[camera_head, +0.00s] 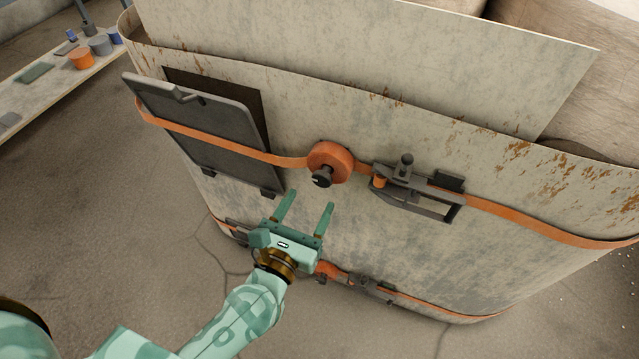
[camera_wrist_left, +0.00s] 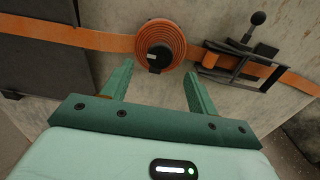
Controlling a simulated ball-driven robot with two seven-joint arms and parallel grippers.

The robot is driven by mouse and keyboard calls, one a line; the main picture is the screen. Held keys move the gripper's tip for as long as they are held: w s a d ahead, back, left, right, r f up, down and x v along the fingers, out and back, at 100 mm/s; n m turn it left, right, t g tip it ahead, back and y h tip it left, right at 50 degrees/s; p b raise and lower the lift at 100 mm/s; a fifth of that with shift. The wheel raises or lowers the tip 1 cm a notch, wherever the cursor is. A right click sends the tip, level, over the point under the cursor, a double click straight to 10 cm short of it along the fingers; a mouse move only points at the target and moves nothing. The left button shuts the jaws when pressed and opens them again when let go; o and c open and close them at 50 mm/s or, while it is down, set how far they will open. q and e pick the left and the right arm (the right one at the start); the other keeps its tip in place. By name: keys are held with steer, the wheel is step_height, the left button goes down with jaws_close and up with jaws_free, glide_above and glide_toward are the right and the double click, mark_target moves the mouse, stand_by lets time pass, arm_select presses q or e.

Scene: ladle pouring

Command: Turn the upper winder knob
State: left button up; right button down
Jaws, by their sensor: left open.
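The upper winder is an orange coiled strap roll (camera_head: 330,158) with a black knob (camera_head: 322,177) at its centre, on the side of a large rusty grey vessel. The roll (camera_wrist_left: 161,42) and its knob (camera_wrist_left: 158,58) also show in the left wrist view, ahead of and between the fingers. My left gripper (camera_head: 306,199) is open and empty, just below the knob in the head view and apart from it. In the left wrist view its green fingers (camera_wrist_left: 157,82) point toward the roll. My right gripper is in neither view.
A dark metal ratchet buckle (camera_head: 415,188) sits right of the roll on the orange strap (camera_head: 215,139). A dark hinged panel (camera_head: 195,120) is on the left. A lower strap with a second winder (camera_head: 328,270) runs beneath. A shelf (camera_head: 50,92) with small containers stands far left.

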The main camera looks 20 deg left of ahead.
mark_target(321, 182)
arm_select(q)
steer(key=w, duration=0.6)
steer(key=c, duration=1)
steer(key=shift+d+m+p, duration=0.1)
steer(key=shift+m+p, duration=0.3)
